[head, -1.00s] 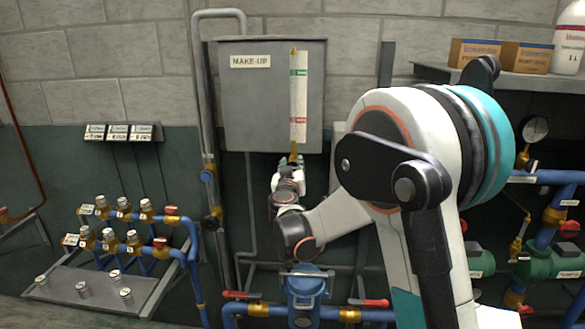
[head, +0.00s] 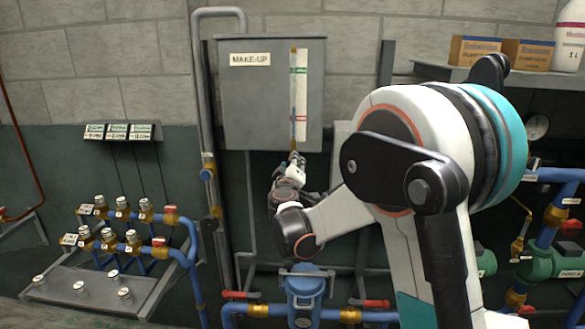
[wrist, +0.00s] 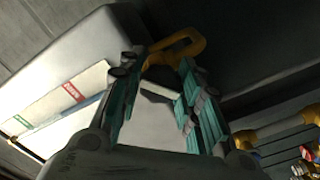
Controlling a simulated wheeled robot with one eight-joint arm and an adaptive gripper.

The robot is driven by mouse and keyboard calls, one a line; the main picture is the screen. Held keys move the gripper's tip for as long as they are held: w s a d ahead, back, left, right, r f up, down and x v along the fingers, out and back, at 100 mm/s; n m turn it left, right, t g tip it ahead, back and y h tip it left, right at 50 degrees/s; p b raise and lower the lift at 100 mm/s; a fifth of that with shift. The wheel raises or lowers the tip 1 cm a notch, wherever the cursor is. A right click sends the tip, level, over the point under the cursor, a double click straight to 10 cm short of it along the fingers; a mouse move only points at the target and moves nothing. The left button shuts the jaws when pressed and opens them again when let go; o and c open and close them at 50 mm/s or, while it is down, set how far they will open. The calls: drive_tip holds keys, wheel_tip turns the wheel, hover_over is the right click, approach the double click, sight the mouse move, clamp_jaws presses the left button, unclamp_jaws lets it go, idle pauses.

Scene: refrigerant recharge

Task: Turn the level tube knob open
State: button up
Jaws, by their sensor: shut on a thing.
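The grey MAKE-UP tank (head: 235,105) hangs on the wall, with a level tube (head: 293,95) on its front beside a white scale with green and red marks. The tube looks blue along its length. My gripper (head: 296,161) is at the tube's lower end, just under the tank. In the wrist view, its teal-padded fingers (wrist: 157,85) are shut on the level tube knob, of which a pale edge (wrist: 160,90) seems to show between them. A yellow brass fitting (wrist: 185,45) lies just beyond the fingertips. The knob is mostly hidden in the head view.
A blue unit (head: 304,287) with red-handled valves stands below my gripper. A shelf (head: 450,75) with boxes is at the upper right. Several valves on a manifold (head: 130,225) are at the left.

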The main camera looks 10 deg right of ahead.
drive_tip(key=n, duration=0.5)
drive_tip(key=shift+n+b, duration=0.3)
drive_tip(key=shift+b, duration=0.05)
drive_tip(key=n, duration=0.4)
drive_tip(key=shift+n, duration=0.3)
drive_tip(key=o, duration=1.1)
drive_tip(key=v, duration=1.2)
